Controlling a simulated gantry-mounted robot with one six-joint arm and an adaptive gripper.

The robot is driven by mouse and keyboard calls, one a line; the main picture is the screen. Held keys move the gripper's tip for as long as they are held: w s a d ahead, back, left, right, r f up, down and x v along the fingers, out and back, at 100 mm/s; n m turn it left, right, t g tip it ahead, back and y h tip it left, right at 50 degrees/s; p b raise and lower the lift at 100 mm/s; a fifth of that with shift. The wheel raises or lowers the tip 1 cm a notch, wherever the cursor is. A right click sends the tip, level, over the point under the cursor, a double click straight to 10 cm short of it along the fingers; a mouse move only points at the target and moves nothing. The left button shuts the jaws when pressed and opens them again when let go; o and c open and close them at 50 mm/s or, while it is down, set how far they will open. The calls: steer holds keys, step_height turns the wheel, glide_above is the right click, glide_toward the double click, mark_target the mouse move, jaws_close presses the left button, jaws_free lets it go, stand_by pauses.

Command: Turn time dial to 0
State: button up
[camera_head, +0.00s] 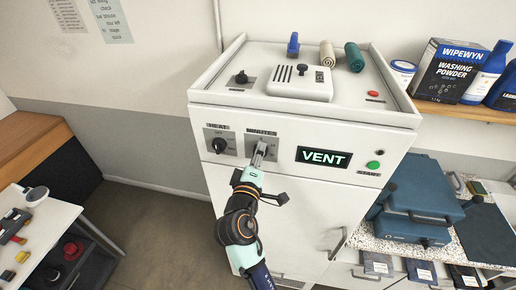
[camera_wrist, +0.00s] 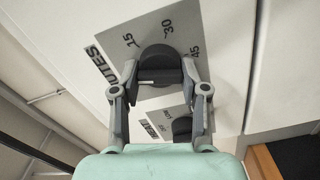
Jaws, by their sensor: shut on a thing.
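I cannot tell for sure which mark the knob points to, and the 0 mark is not readable. In the head view my gripper (camera_head: 263,150) reaches the right-hand dial plate (camera_head: 254,138) on the white cabinet's front panel and covers most of the knob.
A second black dial (camera_head: 219,146) sits left of the time dial. A lit "VENT" display (camera_head: 323,158), a green start button (camera_head: 373,165) and a small black knob are to the right. The cabinet top (camera_head: 228,97) holds a lidded box, rolled cloths and a red button.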

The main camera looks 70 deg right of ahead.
steer(key=shift+n+p, duration=1.05)
steer(key=shift+n, duration=0.55)
steer(key=o, duration=1.1)
steer(key=shift+o, duration=0.2)
steer(key=v, duration=1.2)
